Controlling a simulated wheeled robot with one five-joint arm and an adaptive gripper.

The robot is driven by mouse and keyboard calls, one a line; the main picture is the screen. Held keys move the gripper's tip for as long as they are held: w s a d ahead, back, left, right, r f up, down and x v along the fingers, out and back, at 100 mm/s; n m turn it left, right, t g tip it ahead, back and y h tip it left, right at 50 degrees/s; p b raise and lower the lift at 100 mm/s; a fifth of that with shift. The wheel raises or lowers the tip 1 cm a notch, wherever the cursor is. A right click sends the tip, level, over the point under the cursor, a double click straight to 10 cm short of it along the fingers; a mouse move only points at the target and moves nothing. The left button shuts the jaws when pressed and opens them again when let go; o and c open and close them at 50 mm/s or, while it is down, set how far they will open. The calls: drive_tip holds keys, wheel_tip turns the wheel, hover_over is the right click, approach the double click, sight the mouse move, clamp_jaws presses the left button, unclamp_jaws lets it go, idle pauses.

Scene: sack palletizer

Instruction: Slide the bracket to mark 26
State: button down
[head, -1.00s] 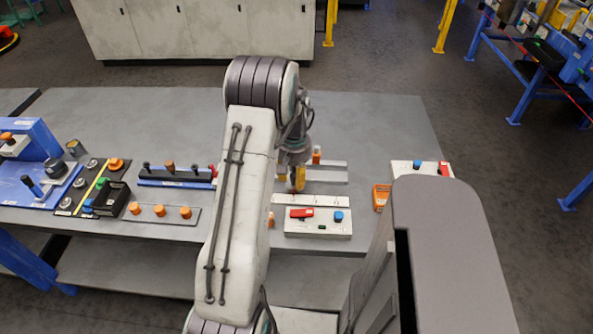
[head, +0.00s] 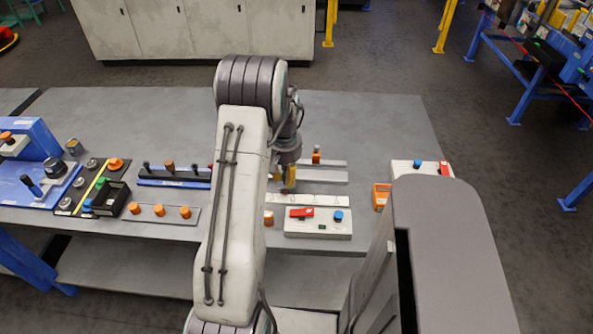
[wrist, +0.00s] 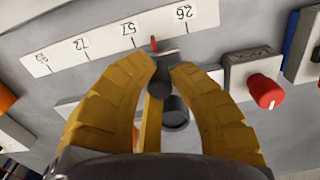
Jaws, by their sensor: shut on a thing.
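The white scale strip (wrist: 110,42) crosses the top of the wrist view, with marks 93, 72, 57 and 26 from left to right. It also lies on the bench in the head view (head: 325,200). The bracket's red pointer (wrist: 154,43) stands at the strip's edge between 57 and 26, nearer 57. My gripper (wrist: 163,65) has its yellow fingers closed around the bracket's dark knob (wrist: 161,84). In the head view, my gripper (head: 288,188) is low over the strip's left part, and the bracket is mostly hidden there.
A red knob (wrist: 265,91) on a grey block stands right of my fingers in the wrist view. In the head view, a white panel (head: 318,229) with a red handle lies in front of the strip. The bench's back right (head: 390,125) is clear.

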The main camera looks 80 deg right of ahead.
drive_tip(key=shift+w+a, duration=0.2)
drive_tip(key=shift+w, duration=1.65)
drive_tip(key=c, duration=1)
unclamp_jaws()
drive_tip(key=shift+d+r, duration=0.1)
drive_tip(key=shift+r, duration=0.1)
drive_tip(key=shift+r+p, duration=1.45)
drive_tip(key=shift+r, duration=0.6)
drive_tip(key=shift+r, duration=0.15)
drive_tip(key=shift+r+p, duration=1.2)
drive_tip(key=shift+r, duration=0.45)
